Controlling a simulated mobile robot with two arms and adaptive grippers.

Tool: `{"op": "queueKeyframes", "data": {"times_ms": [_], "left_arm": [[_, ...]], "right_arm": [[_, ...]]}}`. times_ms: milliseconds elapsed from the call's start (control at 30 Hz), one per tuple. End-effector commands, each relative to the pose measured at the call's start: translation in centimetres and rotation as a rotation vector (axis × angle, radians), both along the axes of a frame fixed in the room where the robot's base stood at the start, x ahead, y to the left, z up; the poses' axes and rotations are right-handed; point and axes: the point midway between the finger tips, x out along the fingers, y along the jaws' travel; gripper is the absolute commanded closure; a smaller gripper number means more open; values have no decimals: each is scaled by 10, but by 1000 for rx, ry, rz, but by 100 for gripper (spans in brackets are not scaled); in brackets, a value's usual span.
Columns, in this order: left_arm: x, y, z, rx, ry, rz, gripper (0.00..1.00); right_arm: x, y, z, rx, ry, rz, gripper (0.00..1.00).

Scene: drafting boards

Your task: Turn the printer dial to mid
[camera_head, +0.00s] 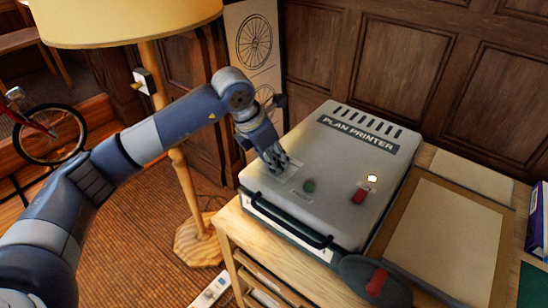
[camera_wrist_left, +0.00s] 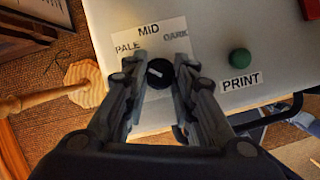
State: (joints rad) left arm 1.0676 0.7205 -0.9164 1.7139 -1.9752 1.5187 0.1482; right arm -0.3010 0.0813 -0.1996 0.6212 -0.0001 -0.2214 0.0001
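The plan printer (camera_head: 335,160) is a pale grey box on a wooden desk. Its dial (camera_wrist_left: 158,74) is a small black knob with a white line, on a white label (camera_wrist_left: 150,38) reading PALE, MID and DARK. The line is slanted, with one end towards the PALE side; in the head view the dial is hidden by the gripper. My left gripper (camera_head: 275,163) points down at the printer's left part. In the left wrist view its fingers (camera_wrist_left: 161,66) are apart on either side of the dial; I cannot tell whether they touch it. My right gripper is not in view.
A green PRINT button (camera_head: 309,186), a red switch (camera_head: 358,196) and a lit lamp (camera_head: 372,178) are on the printer top. A dark handle (camera_head: 290,223) runs along its front. A framed board (camera_head: 440,240) lies to the right. A floor lamp (camera_head: 190,190) stands at left.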

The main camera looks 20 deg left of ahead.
Motion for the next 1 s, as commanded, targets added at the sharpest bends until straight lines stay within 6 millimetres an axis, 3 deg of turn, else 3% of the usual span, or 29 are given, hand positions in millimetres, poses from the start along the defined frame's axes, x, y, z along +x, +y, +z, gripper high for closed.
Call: {"op": "queueKeyframes", "data": {"times_ms": [67, 467, 1000], "left_arm": [[0, 0, 0, 0, 0, 0, 100], [1, 1, -1, -1, 0, -46, 100], [4, 2, -1, -1, -1, -462, 100]], "right_arm": [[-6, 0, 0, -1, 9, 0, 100], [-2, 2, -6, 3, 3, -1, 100], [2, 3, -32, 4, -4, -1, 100]]}}
